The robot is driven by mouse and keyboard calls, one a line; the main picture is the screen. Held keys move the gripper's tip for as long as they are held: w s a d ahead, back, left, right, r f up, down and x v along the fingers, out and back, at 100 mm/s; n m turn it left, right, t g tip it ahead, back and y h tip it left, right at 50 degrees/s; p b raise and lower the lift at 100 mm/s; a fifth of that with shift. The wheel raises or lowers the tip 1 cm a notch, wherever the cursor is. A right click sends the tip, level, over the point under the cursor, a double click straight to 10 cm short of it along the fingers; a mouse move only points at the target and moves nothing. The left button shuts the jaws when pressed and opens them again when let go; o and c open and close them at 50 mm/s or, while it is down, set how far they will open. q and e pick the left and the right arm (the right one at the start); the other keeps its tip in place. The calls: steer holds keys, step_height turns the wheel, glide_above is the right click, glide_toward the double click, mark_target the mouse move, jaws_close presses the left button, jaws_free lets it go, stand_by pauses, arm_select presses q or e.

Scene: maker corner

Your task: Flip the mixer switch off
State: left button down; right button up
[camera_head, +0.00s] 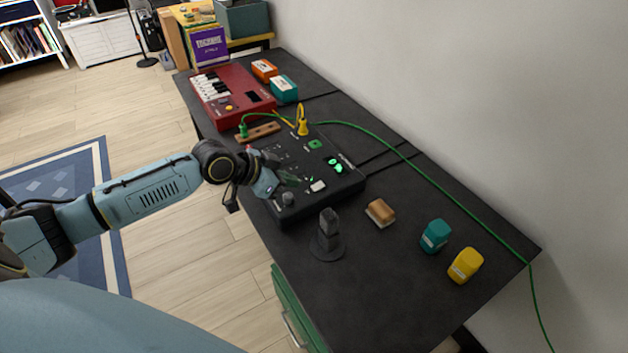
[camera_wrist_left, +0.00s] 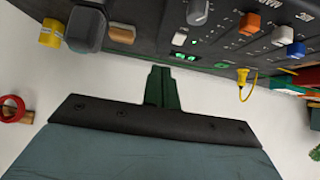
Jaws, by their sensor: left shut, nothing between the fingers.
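The mixer (camera_head: 345,183) is a black box with knobs and green lights on the dark table. Its green lights (camera_head: 335,165) glow, and a white control (camera_head: 318,186) sits on its panel. I cannot tell for sure which piece is the switch. Contact with the panel cannot be told.
A red keyboard (camera_head: 232,97) stands behind the mixer. Green and yellow cables (camera_head: 375,130) run across the table. A dark stand (camera_head: 328,240), a wood-topped block (camera_head: 380,212), a teal jar (camera_head: 435,235) and a yellow jar (camera_head: 465,265) stand in front.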

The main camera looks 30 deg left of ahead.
arm_select(q)
steer(key=shift+t, duration=0.4)
steer(key=w+a+r, duration=0.2)
steer(key=shift+a+r, duration=0.25)
steer(key=shift+r, duration=0.05)
steer(key=b, duration=0.2)
glide_above(314, 188)
steer(key=f, duration=0.6)
steer(key=shift+s+a, duration=0.1)
steer(key=shift+s, duration=0.25)
steer(key=f, duration=0.2)
steer(key=shift+w+f, duration=0.25)
steer(key=shift+f, duration=0.05)
steer(key=shift+w+f+b, duration=0.1)
steer(key=shift+f+b, duration=0.2)
steer(key=shift+f, duration=0.5)
arm_select(e)
steer(key=d+f, duration=0.2)
steer(key=shift+f, duration=0.3)
steer(key=shift+a, duration=0.1)
